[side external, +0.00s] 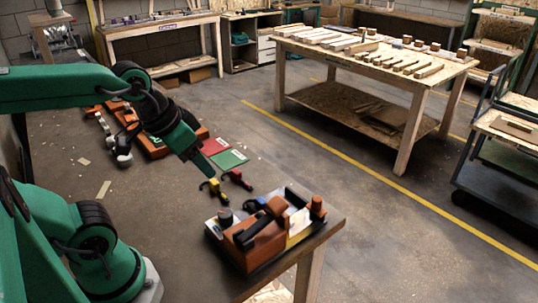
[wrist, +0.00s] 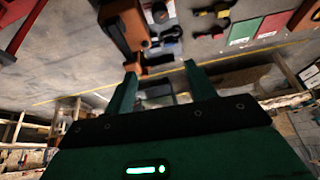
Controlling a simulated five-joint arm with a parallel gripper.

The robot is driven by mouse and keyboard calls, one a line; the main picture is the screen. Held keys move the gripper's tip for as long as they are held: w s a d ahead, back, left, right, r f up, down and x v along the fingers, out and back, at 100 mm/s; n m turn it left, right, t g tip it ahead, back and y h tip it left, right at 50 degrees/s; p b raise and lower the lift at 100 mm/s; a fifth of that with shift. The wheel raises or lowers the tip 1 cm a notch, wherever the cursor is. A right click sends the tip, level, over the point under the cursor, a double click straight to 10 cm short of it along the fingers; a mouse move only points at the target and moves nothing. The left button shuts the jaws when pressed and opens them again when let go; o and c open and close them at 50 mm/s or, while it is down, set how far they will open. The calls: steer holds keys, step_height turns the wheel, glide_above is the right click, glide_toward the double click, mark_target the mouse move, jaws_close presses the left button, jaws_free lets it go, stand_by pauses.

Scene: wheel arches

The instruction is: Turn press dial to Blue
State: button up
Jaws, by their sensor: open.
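The press (side external: 262,238) stands near the table's right corner in the side view, an orange body with a black lever on a pale base. A dark grey round knob (side external: 225,216) at its left end may be the dial; its setting cannot be read. The wrist view shows the press (wrist: 122,28) at the top and a similar round dark part (wrist: 160,13) beside it. My gripper (side external: 208,170) is above the table, left of and behind the press, apart from it. In the wrist view its two green fingers (wrist: 160,75) are spread with nothing held between them.
Small yellow (side external: 214,187) and red (side external: 237,179) pieces lie just behind the press. A red card (side external: 214,146) and a green card (side external: 231,160) lie farther back. Orange parts (side external: 150,142) stand at the table's far end. The table's front-left area is mostly clear.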

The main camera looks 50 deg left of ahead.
mark_target(225, 212)
steer(key=w+f+m+g, duration=0.1)
steer(key=f+m, duration=0.1)
steer(key=f, duration=0.1)
steer(key=w+a+f+m+g, duration=0.1)
steer(key=w+f+g, duration=0.1)
steer(key=f, duration=0.1)
steer(key=w+f+m+g, duration=0.1)
steer(key=w+f+m, duration=0.1)
steer(key=f, duration=0.1)
steer(key=shift+w+a+f+m+g, duration=0.1)
steer(key=shift+a+f+m+g, duration=0.1)
steer(key=shift+f+m+g, duration=0.15)
steer(key=shift+w+a+f+m+g, duration=0.1)
steer(key=shift+w+f+m+g, duration=0.2)
steer(key=shift+f, duration=0.25)
steer(key=shift+s+f, duration=0.1)
steer(key=shift+s+f, duration=0.1)
steer(key=shift+f, duration=3.7)
steer(key=c, duration=1)
steer(key=shift+o, duration=0.2)
